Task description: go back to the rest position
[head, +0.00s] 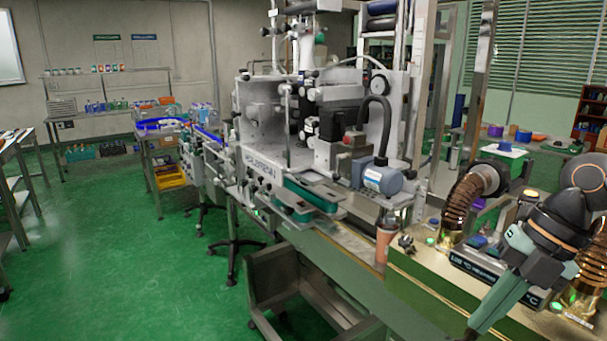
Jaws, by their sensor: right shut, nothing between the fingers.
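My right gripper (478,326) shows at the lower right, below the dark wrist of my right arm. It points down and to the left in front of the machine's control box (480,262). Its grey-green fingers are shut, and I see nothing held between them. The fingertips are close to the bottom edge of the view. I cannot tell how far they are from the bench. My left gripper and left arm are not in view.
A large sleeve applicator (262,130) stands in the middle on a long bench (430,285). Ribbed copper-coloured hoses (465,205) rise near my right arm. A metal trough (272,280) is below the bench. Green floor (120,270) is clear at left.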

